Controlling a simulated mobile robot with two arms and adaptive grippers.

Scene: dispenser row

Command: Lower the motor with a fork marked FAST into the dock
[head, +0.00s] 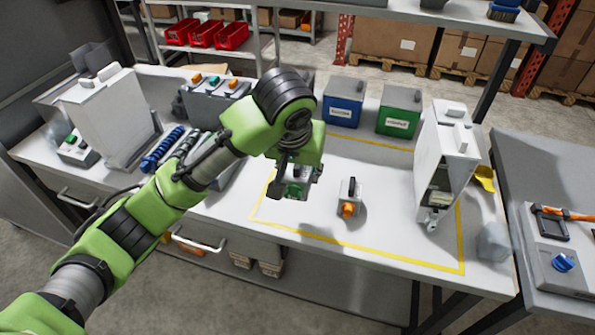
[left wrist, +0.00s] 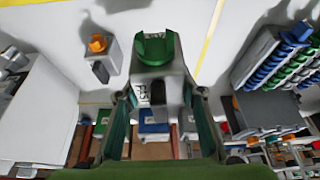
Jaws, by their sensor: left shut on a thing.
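My left gripper (head: 293,188) is shut on a grey motor with a green fork (head: 295,190) and holds it above the white table, inside the yellow outline. In the left wrist view, the held motor (left wrist: 158,78) shows between the fingers, with its green end pointing away from my gripper. A second grey motor with an orange fork (head: 348,197) stands on the table to the right, apart from my gripper. A white unit (head: 445,150) with an open lower front, possibly the dock, stands further right. My right gripper is out of view.
A blue box (head: 343,105) and a green box (head: 398,112) stand at the back of the table. A larger white unit (head: 105,115) and blue coiled parts (head: 163,148) are at the left. A clear block (head: 494,242) is near the right edge. The front middle is free.

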